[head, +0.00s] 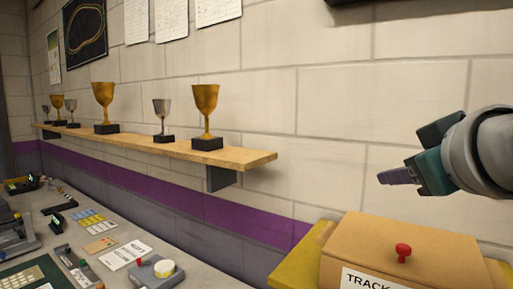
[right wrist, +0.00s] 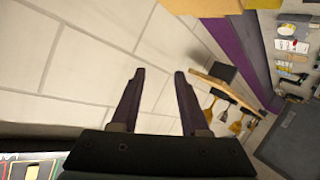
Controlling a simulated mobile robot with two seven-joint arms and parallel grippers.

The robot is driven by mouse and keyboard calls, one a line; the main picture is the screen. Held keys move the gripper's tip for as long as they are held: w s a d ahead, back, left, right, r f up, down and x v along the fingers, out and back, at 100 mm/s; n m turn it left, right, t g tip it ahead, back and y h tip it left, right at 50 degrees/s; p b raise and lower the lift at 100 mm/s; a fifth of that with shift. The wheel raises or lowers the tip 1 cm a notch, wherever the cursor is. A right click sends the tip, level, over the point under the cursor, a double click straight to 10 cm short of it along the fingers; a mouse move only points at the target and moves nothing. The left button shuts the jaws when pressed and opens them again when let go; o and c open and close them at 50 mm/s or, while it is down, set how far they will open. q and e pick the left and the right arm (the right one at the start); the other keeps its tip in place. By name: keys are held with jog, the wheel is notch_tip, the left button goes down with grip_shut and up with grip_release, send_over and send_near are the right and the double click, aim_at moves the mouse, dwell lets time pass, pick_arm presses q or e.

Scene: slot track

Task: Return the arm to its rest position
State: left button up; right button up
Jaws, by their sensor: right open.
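My right gripper (head: 383,177) is raised at the right of the head view, in front of the pale block wall and above a cardboard box. In the right wrist view its two fingers (right wrist: 159,75) stand apart with nothing between them. Only wall shows behind the gap. My left gripper is not in either view.
A wooden shelf (head: 245,158) with several trophies runs along the wall. A workbench (head: 75,216) with tools, cards and a tape roll lies at the lower left.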

jog(key=s+a+f+m+g+y, duration=0.1)
jog(key=s+f+g, duration=0.4)
jog(key=s+f, duration=0.7)
jog(key=s+f+g+y, duration=0.1)
jog(key=s+f+g, duration=0.6)
jog(key=s, duration=1)
notch_tip(320, 180, up, 20)
jog(key=t+p, duration=0.1)
jog(key=p, duration=2)
jog(key=shift+s+f+t, duration=0.25)
jog(key=shift+s+t, duration=0.05)
jog(key=shift+t, duration=0.1)
jog(key=shift+a, duration=0.1)
